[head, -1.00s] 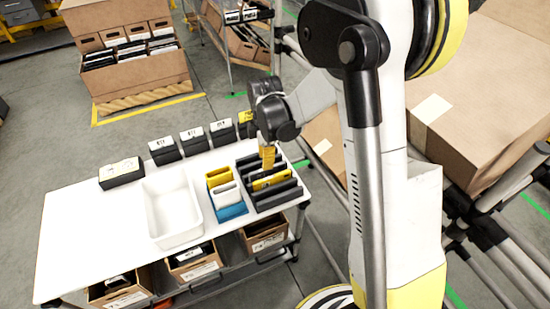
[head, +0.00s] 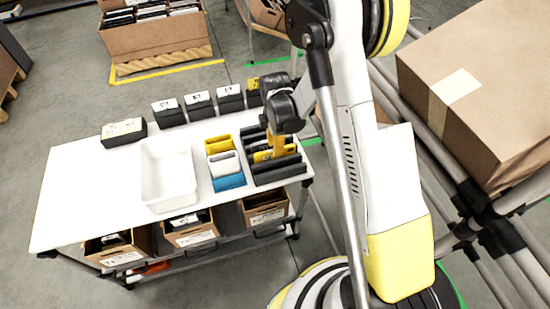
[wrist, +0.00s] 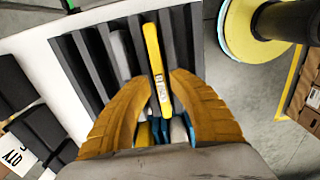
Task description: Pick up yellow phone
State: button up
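A yellow phone (wrist: 156,72) stands on edge in a slot of a black slotted rack (wrist: 85,60), with a small label on its upper edge. In the head view the phone (head: 264,156) shows partly behind my fingers, in the rack (head: 282,178) at the right end of the white table. My gripper (wrist: 158,84) has two curved yellow fingers, spread apart on either side of the phone's near part, with gaps between. In the head view my gripper (head: 277,145) is over the rack. Whether the fingertips reach down beside the phone is hard to tell.
A grey item (wrist: 121,50) stands in a nearby slot. Left of the rack are yellow (head: 218,141), white (head: 224,163) and blue (head: 229,182) items. A white tub (head: 168,178) and several black boxes (head: 168,114) share the table (head: 85,190). The table's left part is clear.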

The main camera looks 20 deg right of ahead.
notch_tip(320, 180, down, 2)
jog(key=shift+f, duration=0.1)
grip_shut()
